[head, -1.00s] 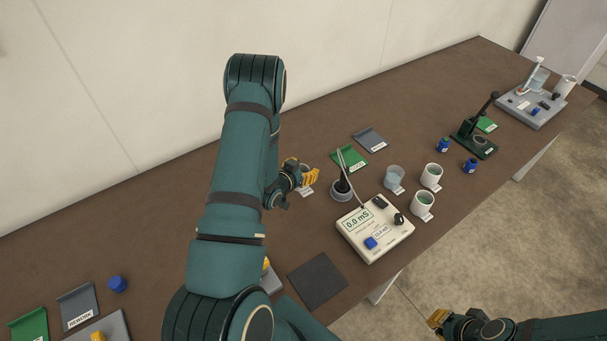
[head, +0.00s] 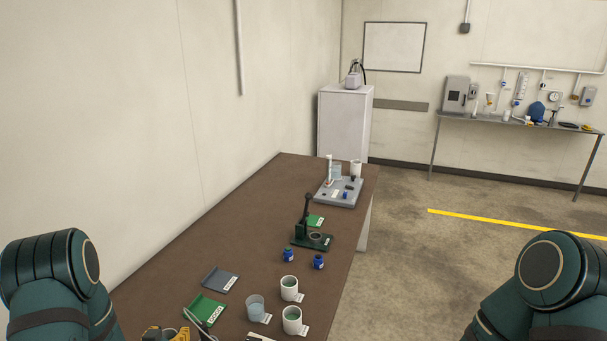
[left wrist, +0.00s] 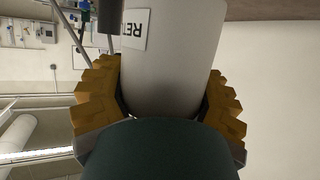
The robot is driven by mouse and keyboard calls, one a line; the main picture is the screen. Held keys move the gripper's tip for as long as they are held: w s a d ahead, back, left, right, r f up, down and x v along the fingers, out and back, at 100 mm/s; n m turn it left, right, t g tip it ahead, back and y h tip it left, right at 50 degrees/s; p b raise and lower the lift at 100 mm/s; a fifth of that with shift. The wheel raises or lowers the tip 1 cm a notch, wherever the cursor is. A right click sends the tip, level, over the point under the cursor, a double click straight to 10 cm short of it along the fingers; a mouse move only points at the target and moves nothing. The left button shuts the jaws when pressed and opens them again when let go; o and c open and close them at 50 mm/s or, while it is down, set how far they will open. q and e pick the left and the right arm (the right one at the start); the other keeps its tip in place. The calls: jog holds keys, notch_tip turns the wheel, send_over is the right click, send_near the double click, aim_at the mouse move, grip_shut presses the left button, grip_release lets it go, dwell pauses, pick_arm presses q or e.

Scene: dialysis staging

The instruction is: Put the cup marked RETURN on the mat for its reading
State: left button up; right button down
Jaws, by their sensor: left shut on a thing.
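In the left wrist view my left gripper (left wrist: 161,105) is shut on a pale, round-sided cup (left wrist: 168,65), with a yellow finger on each side. The cup carries a white label (left wrist: 135,30) that reads "RET", the rest out of sight. In the head view only the yellow fingers of my left gripper (head: 166,334) show at the bottom edge; the held cup cannot be made out there. My right arm shows at the right, but its gripper is out of frame. The dark square mat is not in the current head view.
Two white cups (head: 289,283) (head: 292,314) and a clear beaker (head: 255,309) stand on the brown table (head: 250,215). A green tray (head: 204,309), a grey tray (head: 220,279), two blue-capped vials (head: 288,255) (head: 319,262) and a dark green stand (head: 312,240) are nearby.

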pick_arm(q)
jog(key=shift+m+h, duration=0.3)
jog(key=shift+h, duration=0.1)
jog(key=d+b, duration=0.1)
jog(key=d, duration=0.2)
jog(key=w+d+b, duration=0.1)
jog(key=d, duration=0.2)
jog(key=d+b, duration=0.1)
jog(key=d, duration=0.2)
jog(key=shift+w+d+f, duration=0.15)
jog(key=shift+w+d, duration=0.15)
jog(key=shift+d, duration=0.05)
jog(key=shift+m, duration=0.3)
jog(key=d+b, duration=0.1)
jog(key=d, duration=0.2)
jog(key=s+d+b, duration=0.1)
jog(key=d, duration=0.2)
jog(key=s+d+b, duration=0.1)
jog(key=d+b, duration=0.1)
jog(key=d, duration=0.2)
